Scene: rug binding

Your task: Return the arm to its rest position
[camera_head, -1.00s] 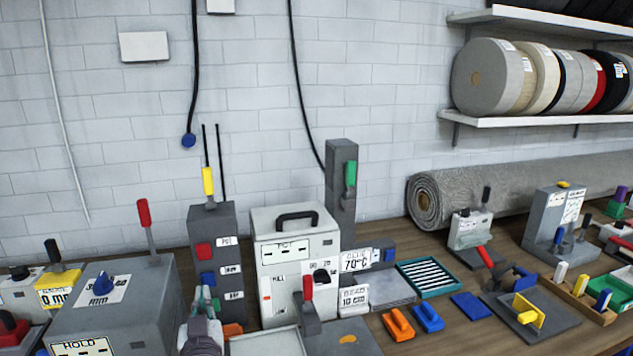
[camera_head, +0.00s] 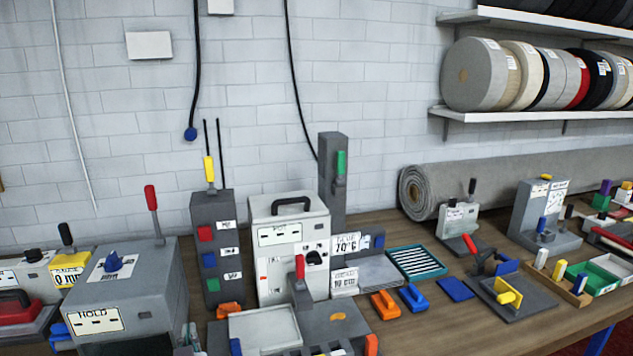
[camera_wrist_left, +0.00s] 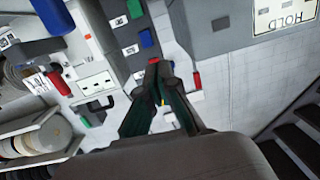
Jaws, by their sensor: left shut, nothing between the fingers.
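Around the tips, in that view, are the dark button column (camera_wrist_left: 125,35) and the white wall. My right gripper is in neither view.
The bench carries a dark column with coloured buttons (camera_head: 211,270), a white machine with a black handle (camera_head: 290,270), a teal tray (camera_head: 417,262) and orange and blue clips. A rolled grey rug (camera_head: 520,180) lies along the wall under a shelf of tape rolls (camera_head: 490,75).

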